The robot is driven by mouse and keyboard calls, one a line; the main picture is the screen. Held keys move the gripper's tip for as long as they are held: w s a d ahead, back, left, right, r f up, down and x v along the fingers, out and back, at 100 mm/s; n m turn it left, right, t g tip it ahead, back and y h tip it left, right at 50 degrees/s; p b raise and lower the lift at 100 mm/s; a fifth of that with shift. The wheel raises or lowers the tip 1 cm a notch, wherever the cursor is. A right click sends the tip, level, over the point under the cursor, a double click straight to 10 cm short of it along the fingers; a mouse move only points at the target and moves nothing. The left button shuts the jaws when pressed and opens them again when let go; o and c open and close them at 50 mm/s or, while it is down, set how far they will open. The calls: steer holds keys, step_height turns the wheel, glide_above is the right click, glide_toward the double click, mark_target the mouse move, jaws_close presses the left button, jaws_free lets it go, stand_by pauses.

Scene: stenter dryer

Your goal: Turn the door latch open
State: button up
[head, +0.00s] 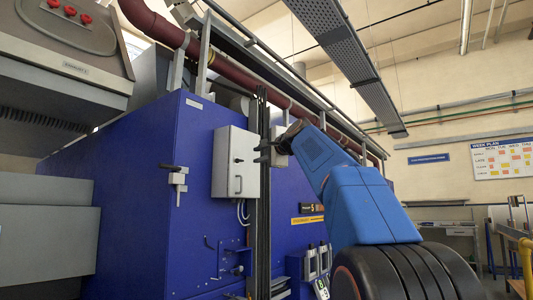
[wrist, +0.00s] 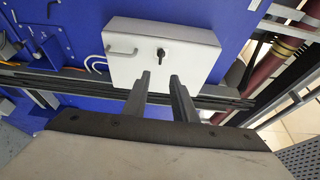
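A metal door latch (head: 178,179) with a short handle and bracket is mounted on the dryer's blue door (head: 140,210), left of a light grey control box. I cannot make the latch out in the wrist view. My gripper (head: 264,152) is to the right of the latch, near the control box's right side. In the wrist view my gripper (wrist: 160,76) is open, with a clear gap between its two fingers and nothing held. The fingers point toward the control box.
The control box (head: 226,165) juts out between my gripper and the latch; its black knob and handle show in the wrist view (wrist: 127,62). Dark vertical rails (head: 263,210) run beside it. A maroon pipe (head: 235,70) runs above.

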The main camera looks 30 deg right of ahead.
steer(key=s, duration=0.5)
steer(key=shift+a, duration=0.1)
stand_by(0.4)
steer(key=s+a+f+n+g+y, duration=0.15)
steer(key=s+a+f+n, duration=0.35)
steer(key=f, duration=0.7)
steer(key=s+a+f+n+g, duration=0.1)
steer(key=s+a+f+g, duration=0.35)
steer(key=f, duration=0.75)
steer(key=s+a+f+n+g+y, duration=0.1)
steer(key=s+a+f+n, duration=0.15)
steer(key=a+f, duration=0.65)
steer(key=s+a+f+n+g, duration=0.1)
steer(key=s+f+n+g, duration=0.1)
steer(key=s+f, duration=0.5)
steer(key=s+a+f+n+g+h, duration=0.1)
steer(key=s+f+n, duration=0.3)
steer(key=f, duration=1.3)
steer(key=s+a+f+n+g, duration=0.1)
steer(key=s+f+n+g, duration=0.2)
steer(key=s+f, duration=0.8)
steer(key=shift+s+f+n, duration=0.4)
steer(key=shift+f+n, duration=0.15)
steer(key=shift+f, duration=0.4)
steer(key=shift+h, duration=0.25)
